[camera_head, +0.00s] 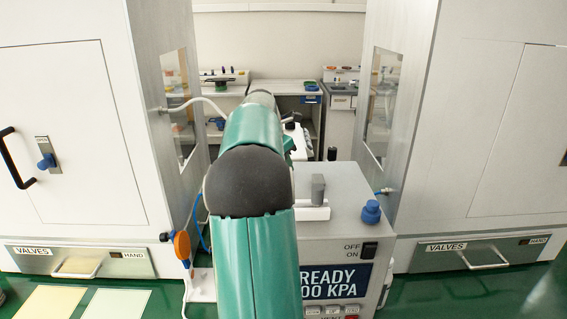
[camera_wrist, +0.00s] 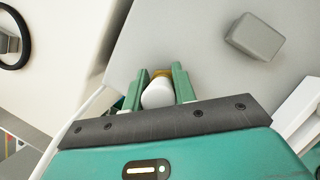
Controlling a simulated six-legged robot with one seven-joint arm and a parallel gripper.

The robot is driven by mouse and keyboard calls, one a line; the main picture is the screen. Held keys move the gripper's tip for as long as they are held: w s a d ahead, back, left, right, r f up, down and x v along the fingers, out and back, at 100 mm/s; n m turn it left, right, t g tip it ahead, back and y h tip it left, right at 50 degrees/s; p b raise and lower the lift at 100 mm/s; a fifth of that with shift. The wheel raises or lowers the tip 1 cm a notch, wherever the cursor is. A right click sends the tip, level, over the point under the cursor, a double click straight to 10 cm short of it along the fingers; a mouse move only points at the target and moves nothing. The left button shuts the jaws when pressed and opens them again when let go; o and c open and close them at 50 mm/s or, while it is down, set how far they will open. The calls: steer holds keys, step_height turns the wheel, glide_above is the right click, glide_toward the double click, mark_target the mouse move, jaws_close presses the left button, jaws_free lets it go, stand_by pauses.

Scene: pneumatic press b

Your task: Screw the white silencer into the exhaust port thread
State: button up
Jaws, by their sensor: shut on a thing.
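In the wrist view my gripper (camera_wrist: 161,74) is shut on the white silencer (camera_wrist: 158,94). The silencer sits between the two green fingers, its rounded white body toward the camera and a brass-coloured part showing at its far end. The light grey top of the press (camera_wrist: 190,40) lies beyond the fingers. I cannot tell whether the brass end touches anything. The exhaust port thread is not visible. In the head view my green arm reaches forward over the press (camera_head: 335,222) and hides the gripper and the silencer.
A grey block (camera_head: 318,188) stands on the press top and also shows in the wrist view (camera_wrist: 257,37). A blue knob (camera_head: 371,212) is at the press's right. White cabinets (camera_head: 70,120) and (camera_head: 500,120) flank it closely. An orange-topped part (camera_head: 182,246) stands at the left.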

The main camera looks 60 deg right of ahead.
steer(key=shift+a+f+m, duration=0.1)
steer(key=shift+a+m, duration=0.05)
steer(key=shift+m, duration=0.65)
steer(key=shift+g, duration=0.3)
steer(key=shift+m+y, duration=0.4)
steer(key=shift+m, duration=0.4)
steer(key=shift+g, duration=0.3)
steer(key=shift+s+m+y, duration=0.1)
steer(key=shift+m+y, duration=0.2)
steer(key=shift+m, duration=0.6)
steer(key=o, duration=0.5)
steer(key=shift+o, duration=0.2)
steer(key=shift+n+h, duration=0.4)
steer(key=shift+n, duration=0.5)
